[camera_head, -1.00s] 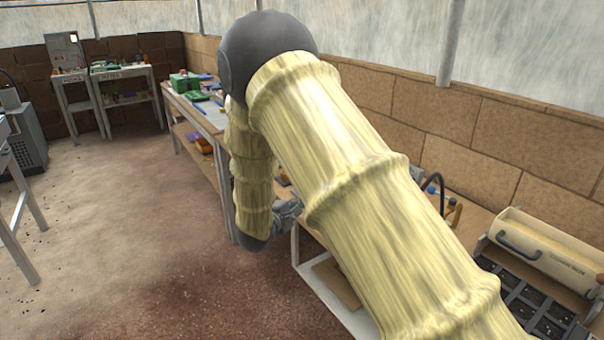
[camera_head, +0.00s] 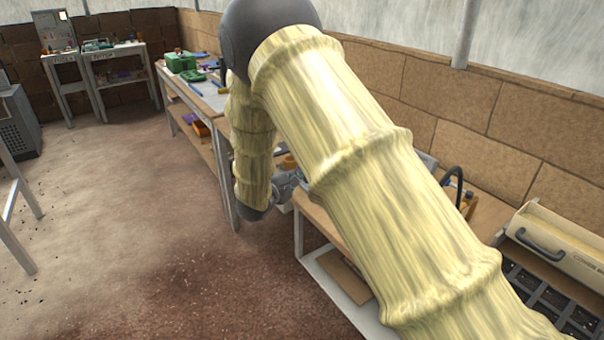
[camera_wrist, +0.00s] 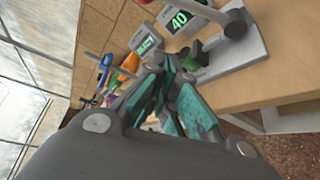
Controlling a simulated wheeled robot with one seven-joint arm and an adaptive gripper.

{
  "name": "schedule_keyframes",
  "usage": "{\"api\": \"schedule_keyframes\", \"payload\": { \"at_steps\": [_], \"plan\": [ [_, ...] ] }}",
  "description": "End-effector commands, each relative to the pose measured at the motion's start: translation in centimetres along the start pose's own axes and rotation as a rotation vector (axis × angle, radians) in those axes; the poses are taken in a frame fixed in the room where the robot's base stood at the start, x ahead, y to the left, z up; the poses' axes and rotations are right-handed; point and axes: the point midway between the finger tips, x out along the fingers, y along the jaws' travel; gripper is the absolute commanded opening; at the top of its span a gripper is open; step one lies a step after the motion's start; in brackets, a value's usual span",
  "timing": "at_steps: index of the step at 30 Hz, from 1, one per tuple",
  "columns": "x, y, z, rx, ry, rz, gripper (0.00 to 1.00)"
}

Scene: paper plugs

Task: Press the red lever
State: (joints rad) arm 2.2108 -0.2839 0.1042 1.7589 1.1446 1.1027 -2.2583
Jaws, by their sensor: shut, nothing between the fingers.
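In the wrist view, a small red part (camera_wrist: 204,2), seemingly the lever's end, shows at the top edge, mostly cut off. A dark grey rounded piece (camera_wrist: 235,23) is near it, above a pale metal base (camera_wrist: 236,55) on the wooden bench. My gripper (camera_wrist: 168,76), with teal finger pads, is shut and empty, below and left of that base in the picture. It appears apart from the red part. In the head view my arm hides the lever and most of my gripper.
A display reading 40 (camera_wrist: 180,19) and a second display (camera_wrist: 146,43) stand by the base. Coloured tool handles (camera_wrist: 122,72) are to the left. Open floor (camera_head: 120,220) lies left of the benches.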

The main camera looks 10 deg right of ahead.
Motion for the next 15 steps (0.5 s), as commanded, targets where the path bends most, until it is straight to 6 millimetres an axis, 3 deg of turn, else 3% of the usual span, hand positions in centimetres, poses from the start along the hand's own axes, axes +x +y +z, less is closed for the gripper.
{"api": "schedule_keyframes", "payload": {
  "at_steps": [9, 15],
  "plan": [
    [5.0, 0.0, 0.2, 0.001, -0.003, -0.002, 0.0],
    [7.2, 0.0, 0.3, 0.0, -0.003, -0.001, 0.0]
  ]
}}
